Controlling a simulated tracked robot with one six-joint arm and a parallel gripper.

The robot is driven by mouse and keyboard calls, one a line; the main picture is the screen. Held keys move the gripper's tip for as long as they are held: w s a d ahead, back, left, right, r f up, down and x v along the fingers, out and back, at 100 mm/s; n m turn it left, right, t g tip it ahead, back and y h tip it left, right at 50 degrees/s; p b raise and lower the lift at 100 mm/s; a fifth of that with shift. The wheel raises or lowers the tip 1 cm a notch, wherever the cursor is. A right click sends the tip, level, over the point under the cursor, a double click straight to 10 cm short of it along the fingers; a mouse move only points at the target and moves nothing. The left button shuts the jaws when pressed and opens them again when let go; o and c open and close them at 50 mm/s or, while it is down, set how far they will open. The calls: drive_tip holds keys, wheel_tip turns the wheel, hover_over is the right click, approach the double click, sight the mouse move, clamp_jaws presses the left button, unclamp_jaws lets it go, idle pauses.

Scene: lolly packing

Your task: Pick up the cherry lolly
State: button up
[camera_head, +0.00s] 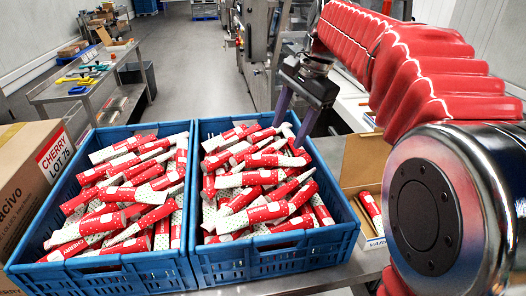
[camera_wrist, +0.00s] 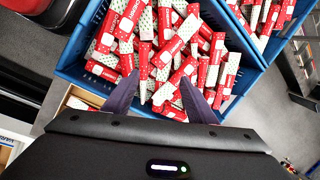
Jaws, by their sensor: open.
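Red and white cherry lollies fill two blue crates. One pile of cherry lollies (camera_head: 262,182) lies in the right crate (camera_head: 275,259), the other pile (camera_head: 122,190) in the left crate (camera_head: 110,275). My gripper (camera_head: 295,142) is open and empty at the back right corner of the right crate in the head view. In the wrist view my gripper (camera_wrist: 160,98) has its two dark purple fingers spread over the edge of the lolly pile (camera_wrist: 165,50), with a few lollies showing between the tips. I cannot tell whether the fingers touch any lolly.
An open cardboard box (camera_head: 366,180) with a red lolly inside stands right of the right crate. A closed carton (camera_head: 32,178) labelled cherry stands at the left. A steel side table (camera_head: 90,82) with tools is behind on the left. Crate walls surround both piles.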

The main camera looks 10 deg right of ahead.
drive_tip(key=w+d+f+m+g+y, duration=0.1)
drive_tip(key=w+d+m, duration=0.1)
drive_tip(key=w, duration=0.4)
drive_tip(key=w+d+f+m+g+y, duration=0.1)
drive_tip(key=w+d+f+m, duration=0.1)
drive_tip(key=w+m, duration=0.2)
drive_tip(key=shift+w+d+f+m, duration=0.15)
drive_tip(key=shift+w+f+m, duration=0.15)
drive_tip(key=shift+w, duration=0.85)
hover_over(271, 155)
drive_tip(key=d, duration=0.3)
drive_tip(key=shift+s+a+f, duration=0.1)
drive_tip(key=shift+f, duration=1.85)
drive_tip(key=shift+a+f, duration=0.1)
drive_tip(key=shift+f, duration=1.85)
drive_tip(key=shift+f, duration=0.1)
drive_tip(key=shift+x, duration=2.55)
drive_tip(key=shift+a, duration=0.1)
drive_tip(key=shift+c, duration=0.6)
